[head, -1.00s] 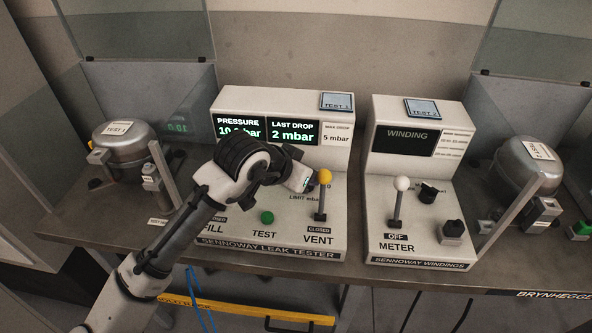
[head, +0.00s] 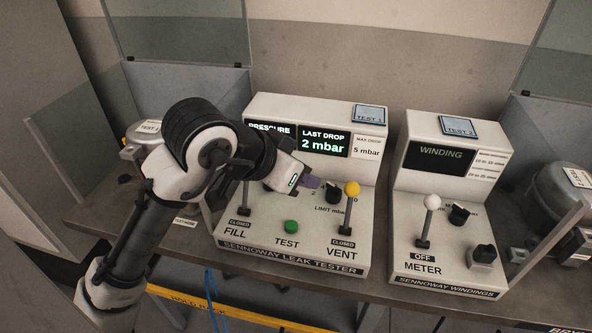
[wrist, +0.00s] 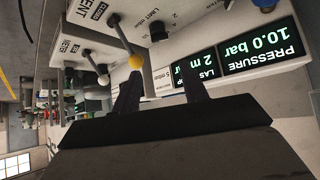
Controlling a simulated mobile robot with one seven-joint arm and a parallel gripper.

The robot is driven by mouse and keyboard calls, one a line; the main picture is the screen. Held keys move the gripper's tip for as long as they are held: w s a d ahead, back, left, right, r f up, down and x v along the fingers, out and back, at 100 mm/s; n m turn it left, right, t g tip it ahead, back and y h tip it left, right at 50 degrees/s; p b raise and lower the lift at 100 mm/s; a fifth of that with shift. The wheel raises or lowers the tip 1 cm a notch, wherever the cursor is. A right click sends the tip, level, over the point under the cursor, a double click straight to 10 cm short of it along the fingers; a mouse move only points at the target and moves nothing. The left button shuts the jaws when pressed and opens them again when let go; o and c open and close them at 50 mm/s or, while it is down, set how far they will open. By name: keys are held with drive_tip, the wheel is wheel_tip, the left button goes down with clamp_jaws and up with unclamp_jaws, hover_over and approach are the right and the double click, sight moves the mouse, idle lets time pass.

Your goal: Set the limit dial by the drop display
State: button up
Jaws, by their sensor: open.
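The leak tester's limit dial (head: 333,191) is a black knob below the display, marked LIMIT mbar; it also shows in the wrist view (wrist: 158,31). Its exact setting is too small to read. The drop display (head: 323,144) reads LAST DROP 2 mbar; in the wrist view (wrist: 195,70) it appears upside down and partly cut by a finger. My gripper (head: 311,183) is just left of the dial in the head view. In the wrist view its two fingers (wrist: 158,88) are apart with nothing held, and the dial lies beyond them.
The yellow-knobbed VENT lever (head: 350,208) stands close to the dial's right and is labelled CLOSED. A green TEST button (head: 291,227) is in front. A MAX DROP 5 mbar card (head: 367,147) sits beside the display. The windings tester (head: 440,245) stands to the right.

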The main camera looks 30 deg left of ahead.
wheel_tip(320, 180, up, 4)
drive_tip(key=n+g+y+p, duration=0.2)
drive_tip(key=g+p, duration=0.7)
drive_tip(key=p, duration=0.4)
hover_over(334, 186)
wheel_tip(334, 186, down, 14)
drive_tip(key=shift+r+p, duration=0.25)
drive_tip(key=shift+p, duration=0.4)
drive_tip(key=shift+c, duration=0.4)
drive_tip(key=c, duration=0.6)
drive_tip(key=shift+n, duration=2.2)
